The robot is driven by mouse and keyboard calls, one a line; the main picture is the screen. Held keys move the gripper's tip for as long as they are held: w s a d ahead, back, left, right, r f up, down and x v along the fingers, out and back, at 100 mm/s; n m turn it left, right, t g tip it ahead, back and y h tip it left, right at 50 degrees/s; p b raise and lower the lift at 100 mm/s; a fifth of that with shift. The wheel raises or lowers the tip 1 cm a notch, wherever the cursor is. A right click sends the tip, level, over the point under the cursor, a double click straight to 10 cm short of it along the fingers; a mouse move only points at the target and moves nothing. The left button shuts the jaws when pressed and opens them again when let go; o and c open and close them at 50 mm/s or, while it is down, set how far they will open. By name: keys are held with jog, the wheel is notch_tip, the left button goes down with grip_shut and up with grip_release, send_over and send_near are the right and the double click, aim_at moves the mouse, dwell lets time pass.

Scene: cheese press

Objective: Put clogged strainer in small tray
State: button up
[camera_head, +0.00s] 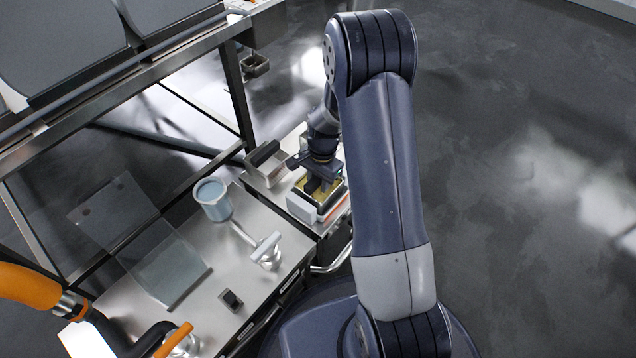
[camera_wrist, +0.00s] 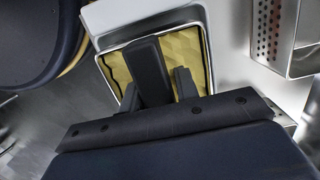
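A yellow pleated panel (camera_wrist: 189,45) sits in a white-rimmed box, with a dark upright block (camera_wrist: 148,62) on it. I take this to be the clogged strainer; it shows in the head view as a yellow patch (camera_head: 335,188). My gripper (camera_wrist: 157,92) points down over it, with one dark finger on each side of the block. The fingers look close to it, but I cannot tell whether they touch it. The head view shows my gripper (camera_head: 314,184) low over the box. I cannot tell for certain which container is the small tray; a metal bin (camera_head: 262,172) stands just left of the box.
A perforated metal wall (camera_wrist: 267,28) stands at the right of the wrist view. An orange arm-like part (camera_head: 28,287) is at left.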

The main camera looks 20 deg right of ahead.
jog(key=shift+o, duration=1.3)
jog(key=shift+r, duration=0.1)
jog(key=r+p, duration=0.1)
jog(key=r, duration=0.3)
jog(key=r+p, duration=0.2)
jog(key=r, duration=0.2)
jog(key=w+d+r+p, duration=0.1)
jog(key=r, duration=0.3)
jog(key=shift+d, duration=0.1)
